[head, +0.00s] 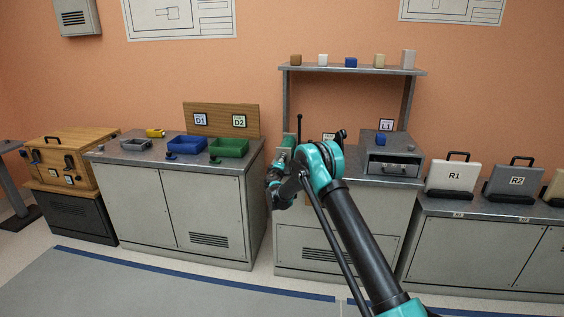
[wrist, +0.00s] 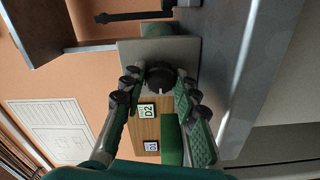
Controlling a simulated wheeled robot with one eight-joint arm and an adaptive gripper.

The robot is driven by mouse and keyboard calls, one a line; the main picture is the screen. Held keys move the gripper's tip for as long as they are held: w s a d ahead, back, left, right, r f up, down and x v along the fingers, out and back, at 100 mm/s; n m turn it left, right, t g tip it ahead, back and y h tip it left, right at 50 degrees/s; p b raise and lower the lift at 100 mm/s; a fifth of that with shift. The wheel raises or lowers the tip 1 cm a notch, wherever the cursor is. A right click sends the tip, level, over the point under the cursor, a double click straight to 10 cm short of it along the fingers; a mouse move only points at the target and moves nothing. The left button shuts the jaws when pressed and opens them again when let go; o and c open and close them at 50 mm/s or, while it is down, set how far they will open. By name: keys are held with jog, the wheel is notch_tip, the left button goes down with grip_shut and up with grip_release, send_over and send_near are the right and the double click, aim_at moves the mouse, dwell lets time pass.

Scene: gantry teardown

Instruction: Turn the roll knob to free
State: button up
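The black round knob (wrist: 159,81) shows in the wrist view, on a grey square plate (wrist: 128,52) with a green part behind it. A slot or ridge crosses its face, but I cannot read its setting. My gripper (wrist: 162,73) is open, with one finger on each side of the knob. The fingertips look very near the knob; I cannot tell whether they touch it. In the head view my gripper (head: 276,186) is at the left end of the shelved bench, and the knob is hidden there.
The shelved bench (head: 345,239) carries a grey drawer box (head: 393,163). On the left cabinet (head: 203,213) are a blue tray (head: 187,146) and a green tray (head: 229,148), before a board marked D1 and D2. Cases R1 (head: 453,177) and R2 (head: 511,181) stand right. The floor in front is clear.

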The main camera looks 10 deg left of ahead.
jog(key=c, duration=0.4)
jog(key=shift+c, duration=0.2)
jog(key=shift+n, duration=0.3)
jog(key=n, duration=0.3)
jog(key=shift+n, duration=0.3)
jog(key=n, duration=0.4)
jog(key=shift+n, duration=0.3)
jog(key=n, duration=0.4)
jog(key=shift+n, duration=0.3)
jog(key=shift+f+n, duration=0.1)
jog(key=shift+n, duration=2.1)
